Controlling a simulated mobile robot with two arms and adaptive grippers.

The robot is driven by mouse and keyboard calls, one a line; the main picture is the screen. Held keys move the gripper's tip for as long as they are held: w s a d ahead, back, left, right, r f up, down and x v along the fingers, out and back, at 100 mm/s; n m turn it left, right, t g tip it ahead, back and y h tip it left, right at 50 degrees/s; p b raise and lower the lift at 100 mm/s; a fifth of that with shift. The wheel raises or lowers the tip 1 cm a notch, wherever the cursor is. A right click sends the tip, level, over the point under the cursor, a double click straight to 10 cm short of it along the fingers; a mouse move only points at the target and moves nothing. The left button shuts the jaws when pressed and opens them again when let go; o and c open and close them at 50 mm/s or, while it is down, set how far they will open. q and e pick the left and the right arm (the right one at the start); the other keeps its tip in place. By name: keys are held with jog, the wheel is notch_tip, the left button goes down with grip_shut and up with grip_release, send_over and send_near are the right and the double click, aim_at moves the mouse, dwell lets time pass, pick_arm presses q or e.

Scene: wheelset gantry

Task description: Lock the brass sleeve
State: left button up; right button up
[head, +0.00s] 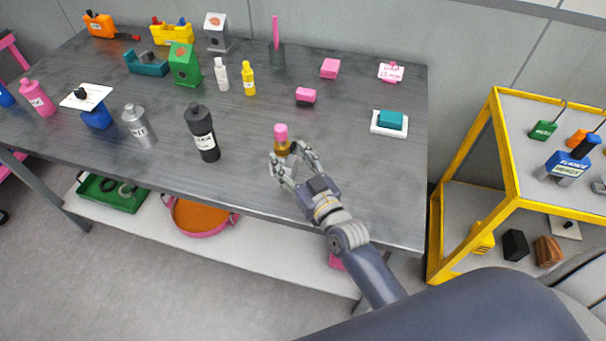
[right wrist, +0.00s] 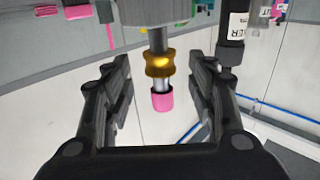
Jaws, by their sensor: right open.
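The brass sleeve (head: 282,147) sits on an upright metal stem with a pink cap (head: 281,130), at the front middle of the grey table. In the right wrist view the brass sleeve (right wrist: 159,62) shows as a gold ring with a waist, and the pink cap (right wrist: 162,101) is on the stem's end. My right gripper (head: 286,159) is open, with its fingers on either side of the stem. In the right wrist view gaps show between the sleeve and both fingers. The stem's lower part is hidden behind the gripper in the head view. My left gripper is not in view.
A black bottle (head: 203,134) and a silver bottle (head: 138,127) stand left of my right gripper. A teal block on a white tray (head: 375,123) lies to the right. A yellow-framed rack (head: 505,150) stands beyond the table's right edge. The table around the stem is clear.

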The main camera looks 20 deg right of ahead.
jog(key=s, duration=0.3)
jog(key=s+d, duration=0.1)
jog(key=s, duration=0.3)
jog(key=shift+d, duration=0.2)
